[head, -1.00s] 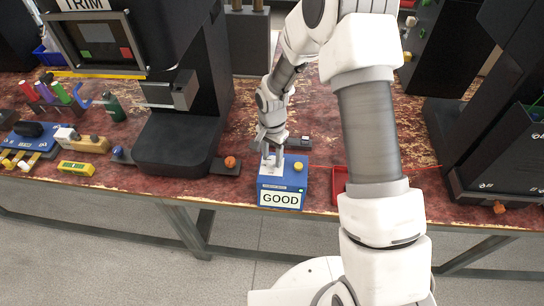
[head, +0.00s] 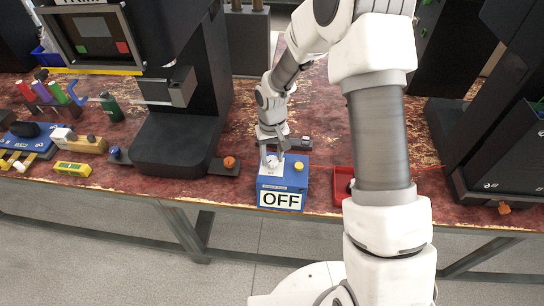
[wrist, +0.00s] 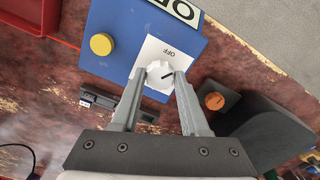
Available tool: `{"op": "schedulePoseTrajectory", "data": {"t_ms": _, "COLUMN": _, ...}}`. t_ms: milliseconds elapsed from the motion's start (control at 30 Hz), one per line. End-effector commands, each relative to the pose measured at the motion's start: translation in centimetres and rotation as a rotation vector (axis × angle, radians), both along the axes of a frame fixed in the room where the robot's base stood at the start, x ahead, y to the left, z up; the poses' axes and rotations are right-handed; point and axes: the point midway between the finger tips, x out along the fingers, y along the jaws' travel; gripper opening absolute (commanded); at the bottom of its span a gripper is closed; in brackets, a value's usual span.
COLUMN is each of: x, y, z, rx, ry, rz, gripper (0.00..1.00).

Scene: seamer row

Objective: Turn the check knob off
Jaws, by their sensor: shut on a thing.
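The check knob is a white ribbed dial (wrist: 160,74) with a dark pointer line, on a white plate marked OFF on top of a blue box (head: 284,181). The box's front label (head: 281,200) reads OFF. My gripper (head: 272,158) reaches down to the knob from behind. In the wrist view my gripper (wrist: 161,82) has a finger on either side of the knob and is shut on it. In the wrist view the pointer lies slanted toward the upper right. In the head view the fingers partly hide the knob.
A yellow button (wrist: 101,44) sits beside the knob on the box. A red tray (head: 343,180) stands right of the box. A dark block with an orange knob (head: 229,163) is left of it, by a black machine (head: 180,140). The table's front edge is close.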

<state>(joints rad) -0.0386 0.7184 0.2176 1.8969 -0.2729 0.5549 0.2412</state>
Motion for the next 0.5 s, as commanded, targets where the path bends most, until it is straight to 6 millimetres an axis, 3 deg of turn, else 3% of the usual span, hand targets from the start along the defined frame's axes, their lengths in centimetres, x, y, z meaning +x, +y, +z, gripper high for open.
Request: {"op": "schedulePoseTrajectory", "data": {"t_ms": 500, "x": 0.01, "y": -0.02, "z": 0.05, "rx": 0.001, "ry": 0.0, "rz": 0.436, "gripper": 0.0}}
